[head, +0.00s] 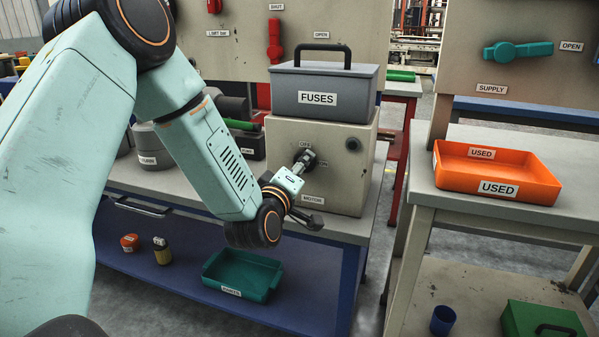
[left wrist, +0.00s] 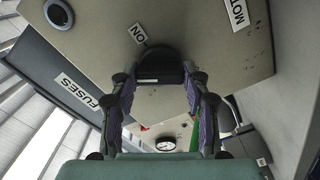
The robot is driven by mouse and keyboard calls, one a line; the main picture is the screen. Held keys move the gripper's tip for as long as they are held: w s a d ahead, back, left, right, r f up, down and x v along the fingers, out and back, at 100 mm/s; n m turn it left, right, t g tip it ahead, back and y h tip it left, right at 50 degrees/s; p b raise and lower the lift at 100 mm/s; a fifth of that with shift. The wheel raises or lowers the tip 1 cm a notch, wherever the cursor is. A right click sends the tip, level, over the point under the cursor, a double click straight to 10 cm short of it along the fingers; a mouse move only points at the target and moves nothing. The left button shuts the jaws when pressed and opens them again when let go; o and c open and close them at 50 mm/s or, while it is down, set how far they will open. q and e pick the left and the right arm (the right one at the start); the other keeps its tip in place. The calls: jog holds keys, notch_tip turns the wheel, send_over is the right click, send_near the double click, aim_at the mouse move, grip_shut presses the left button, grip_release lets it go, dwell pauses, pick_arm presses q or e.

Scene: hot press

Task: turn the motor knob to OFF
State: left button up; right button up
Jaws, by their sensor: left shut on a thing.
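The motor box (head: 345,190) is a beige cabinet on the bench, with a MOTOR label (head: 312,199) low on its front. My left gripper (head: 308,158) reaches its front face, with OFF above the fingers and ON to their right. In the left wrist view, my left gripper (left wrist: 162,82) has its two purple-padded fingers on either side of the dark motor knob (left wrist: 160,70), shut on it. The ON label (left wrist: 140,33) shows beside the knob. In the head view, the fingers largely hide the knob, so its pointing direction is unclear. My right gripper is not in view.
A grey FUSES box (head: 325,92) stands on the motor box. An orange USED tray (head: 478,192) is on the right table. A teal tray (head: 225,290) sits on the lower shelf. Red and teal handles are on the panels behind.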

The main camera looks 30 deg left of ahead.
pick_arm(q)
jog(key=n+b, duration=0.2)
jog(key=n, duration=0.4)
dwell(0.6)
jog(key=o, duration=1.2)
jog(key=shift+c, duration=0.2)
jog(key=shift+s, duration=0.1)
jog(key=v, duration=0.7)
jog(key=shift+s, duration=0.2)
jog(key=shift+d, duration=0.1)
